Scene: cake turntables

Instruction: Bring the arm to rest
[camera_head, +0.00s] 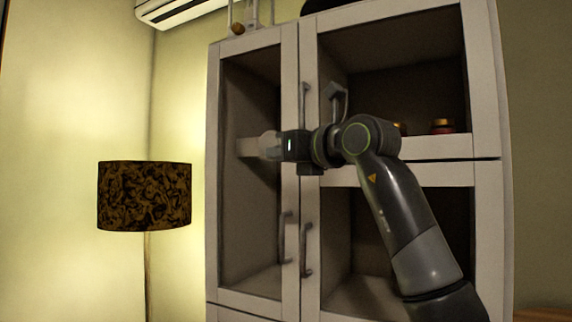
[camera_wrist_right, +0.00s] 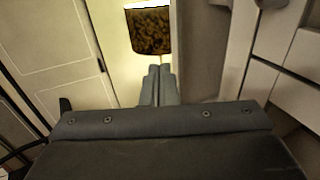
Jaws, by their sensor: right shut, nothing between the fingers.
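My right arm (camera_head: 400,210) comes up from the lower right of the head view and bends left in front of the cabinet. My right gripper (camera_head: 268,145) points left, in front of the cabinet's left upper door, and is shut and empty. In the right wrist view its fingers (camera_wrist_right: 160,84) lie together, with nothing between them. My left gripper is not in view. No cake turntable can be made out.
A pale cabinet (camera_head: 488,80) with glass doors and handles (camera_head: 306,245) stands close behind my right arm. Small jars (camera_head: 442,126) sit on a shelf inside. A patterned lamp (camera_head: 145,196) stands left, also in the wrist view (camera_wrist_right: 149,32). An air conditioner (camera_head: 178,10) hangs above.

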